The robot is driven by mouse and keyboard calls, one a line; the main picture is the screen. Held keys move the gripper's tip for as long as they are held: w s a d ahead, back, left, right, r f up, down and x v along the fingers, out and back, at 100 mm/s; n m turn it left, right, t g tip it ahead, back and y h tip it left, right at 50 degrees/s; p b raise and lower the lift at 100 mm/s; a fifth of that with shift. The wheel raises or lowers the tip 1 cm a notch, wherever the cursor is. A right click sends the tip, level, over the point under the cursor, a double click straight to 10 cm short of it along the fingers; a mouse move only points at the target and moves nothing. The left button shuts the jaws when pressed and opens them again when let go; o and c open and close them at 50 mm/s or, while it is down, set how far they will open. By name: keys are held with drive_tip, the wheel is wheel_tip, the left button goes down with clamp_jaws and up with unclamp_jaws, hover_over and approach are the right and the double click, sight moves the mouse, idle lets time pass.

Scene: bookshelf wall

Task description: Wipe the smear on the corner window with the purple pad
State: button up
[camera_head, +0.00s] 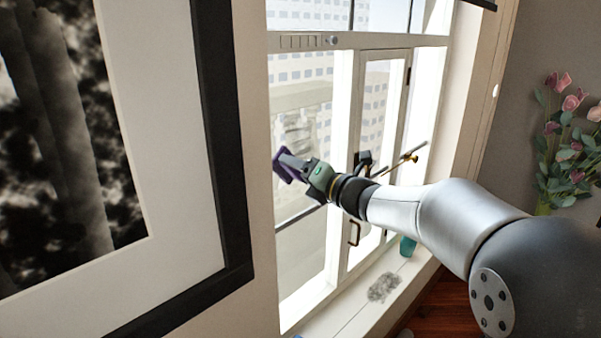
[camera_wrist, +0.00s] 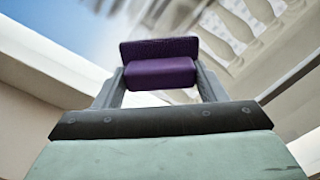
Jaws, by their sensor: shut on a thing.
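The purple pad (camera_wrist: 160,70) is clamped between the two fingers of my gripper (camera_wrist: 160,88) in the wrist view. In the head view my gripper (camera_head: 291,162) reaches in front of the corner window (camera_head: 300,130), with the purple pad (camera_head: 283,168) at its tip near the left pane. I cannot tell whether the pad touches the glass. No distinct smear can be made out on the pane; a building behind the glass shows through it.
A large framed picture (camera_head: 228,150) hangs on the wall at left. A grey fluffy clump (camera_head: 383,287) and a teal cup (camera_head: 407,246) are on the sill. A window handle (camera_head: 354,233) projects below my wrist. Pink flowers (camera_head: 570,130) stand at right.

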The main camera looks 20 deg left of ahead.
drive_tip(key=shift+w+a, duration=0.15)
drive_tip(key=shift+a, duration=0.2)
